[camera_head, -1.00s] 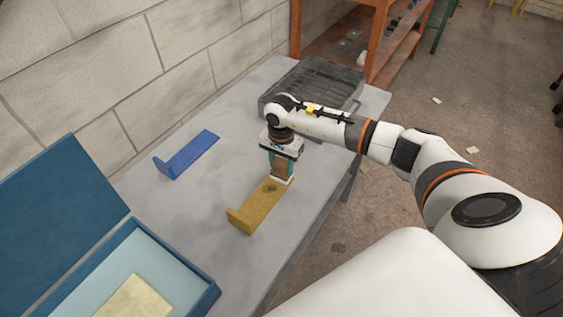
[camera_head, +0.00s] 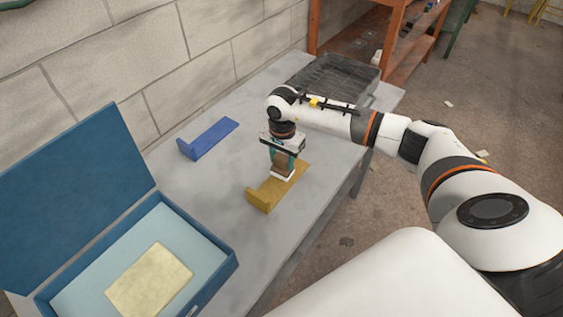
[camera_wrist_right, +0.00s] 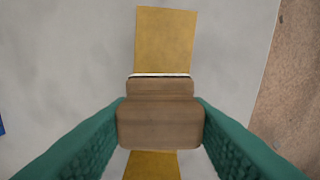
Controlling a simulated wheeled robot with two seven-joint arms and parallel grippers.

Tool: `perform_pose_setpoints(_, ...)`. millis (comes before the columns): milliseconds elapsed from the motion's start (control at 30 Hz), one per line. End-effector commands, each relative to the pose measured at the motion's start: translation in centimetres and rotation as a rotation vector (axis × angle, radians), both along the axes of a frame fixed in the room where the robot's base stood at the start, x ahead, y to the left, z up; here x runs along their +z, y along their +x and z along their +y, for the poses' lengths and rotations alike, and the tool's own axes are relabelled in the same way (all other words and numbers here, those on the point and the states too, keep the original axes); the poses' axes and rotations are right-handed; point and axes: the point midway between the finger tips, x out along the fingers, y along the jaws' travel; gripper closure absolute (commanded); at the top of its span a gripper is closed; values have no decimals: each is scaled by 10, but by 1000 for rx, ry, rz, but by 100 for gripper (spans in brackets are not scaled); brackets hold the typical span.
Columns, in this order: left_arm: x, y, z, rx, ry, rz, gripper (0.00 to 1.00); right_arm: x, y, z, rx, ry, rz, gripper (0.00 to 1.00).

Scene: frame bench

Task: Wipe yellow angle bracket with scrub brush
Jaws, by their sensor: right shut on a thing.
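The yellow angle bracket (camera_head: 264,196) lies on the grey table with its short upright end toward the front left. My right gripper (camera_head: 283,165) is over the bracket and shut on the scrub brush (camera_head: 284,174), which has a brown wooden body and white bristles. The brush is at the bracket's middle and appears to touch it. In the right wrist view the green fingers hold the brush's wooden block (camera_wrist_right: 160,122), and the bracket (camera_wrist_right: 165,40) shows beyond and below it. My left gripper is not in view.
A blue angle bracket (camera_head: 209,139) lies to the left on the table (camera_head: 225,180). An open blue box (camera_head: 215,275) with a pale yellow block (camera_head: 150,282) stands at front left. A dark grey case (camera_head: 325,80) is at the table's far end. A brick wall runs along the left.

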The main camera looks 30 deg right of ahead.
Motion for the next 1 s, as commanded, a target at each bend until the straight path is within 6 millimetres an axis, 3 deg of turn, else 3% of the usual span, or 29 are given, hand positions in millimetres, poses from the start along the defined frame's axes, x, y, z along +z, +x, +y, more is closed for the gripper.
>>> perform_pose_setpoints(500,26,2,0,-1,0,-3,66,48,1,-3,-18,-1,0,78)
perform_pose_setpoints(1000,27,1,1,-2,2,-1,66,53,1,-4,-20,0,1,78)
